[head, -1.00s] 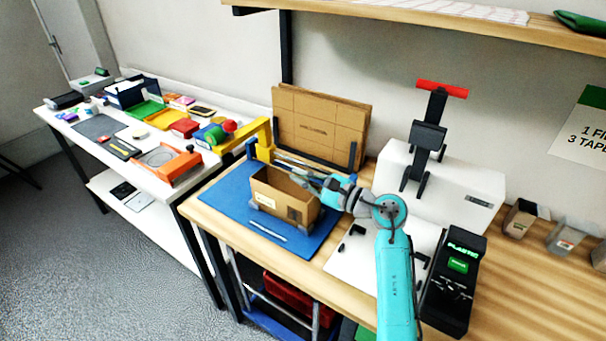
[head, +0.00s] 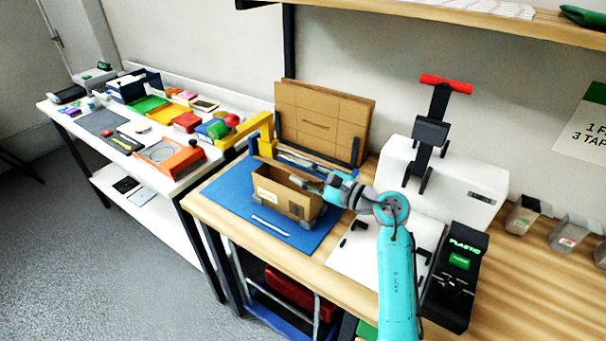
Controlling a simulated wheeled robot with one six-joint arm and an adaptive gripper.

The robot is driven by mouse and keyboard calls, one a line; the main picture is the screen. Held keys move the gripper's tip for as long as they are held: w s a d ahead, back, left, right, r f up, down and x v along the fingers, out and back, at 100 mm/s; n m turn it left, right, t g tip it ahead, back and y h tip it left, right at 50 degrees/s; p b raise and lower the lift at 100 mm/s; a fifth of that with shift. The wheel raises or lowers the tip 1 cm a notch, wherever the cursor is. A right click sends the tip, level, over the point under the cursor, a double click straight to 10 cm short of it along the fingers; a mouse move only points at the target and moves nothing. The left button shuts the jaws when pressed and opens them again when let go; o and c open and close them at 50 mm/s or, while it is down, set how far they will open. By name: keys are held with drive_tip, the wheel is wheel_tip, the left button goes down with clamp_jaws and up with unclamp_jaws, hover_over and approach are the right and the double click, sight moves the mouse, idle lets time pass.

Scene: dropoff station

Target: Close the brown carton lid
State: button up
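The brown carton (head: 284,198) stands upright on the blue mat (head: 227,202) on the wooden bench. Its top looks open, with the dark inside showing. A label is on its front wall. My gripper (head: 304,182) is over the carton's right part, at about the height of its rim. The fingers are small and partly lost against the carton, so I cannot tell whether they are open or touching it. The carton's back edge and any lid flap there are partly hidden by my arm.
Flat cardboard sheets (head: 318,122) stand in a rack behind the carton. A yellow arm-like fixture (head: 247,131) stands at the back left. A white sealing machine (head: 455,184) and a black panel (head: 456,280) are to the right. A pale strip (head: 270,227) lies on the mat in front.

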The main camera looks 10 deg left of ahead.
drive_tip(key=v, duration=1.1)
drive_tip(key=shift+d, duration=0.4)
drive_tip(key=shift+s, duration=0.1)
